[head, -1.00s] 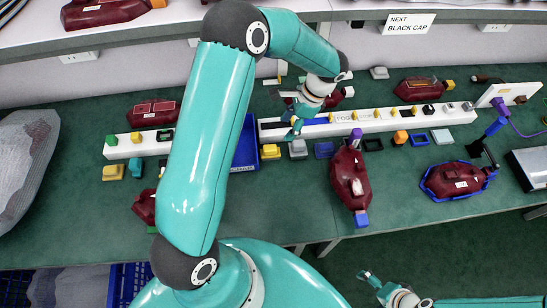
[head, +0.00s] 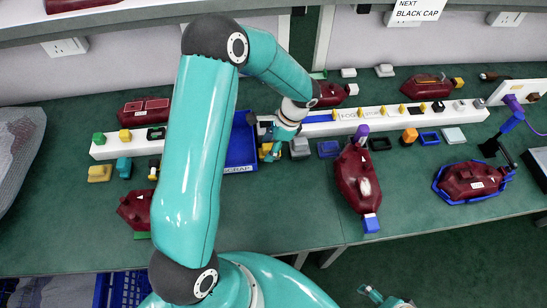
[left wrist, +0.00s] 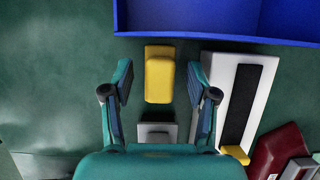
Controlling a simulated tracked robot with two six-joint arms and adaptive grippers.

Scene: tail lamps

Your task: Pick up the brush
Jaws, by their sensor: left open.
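I cannot pick out a brush for certain. A small brown and dark thing (head: 488,76) at the back right of the table may be one, but it is too small to tell. My left gripper (head: 268,150) is low over the table, beside the blue scrap bin. In the left wrist view my left gripper (left wrist: 159,84) is open and empty. A yellow block (left wrist: 159,74) lies between and beyond its fingers, with a grey block (left wrist: 157,133) nearer. My right gripper (head: 370,293) is at the bottom edge, small and partly cut off.
The blue bin (head: 241,150) stands left of my left gripper. A long white rail (head: 400,119) holds small caps. Dark red lamps stand around, one (head: 357,180) in the middle and one (head: 474,180) in a blue holder. The green table front is mostly clear.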

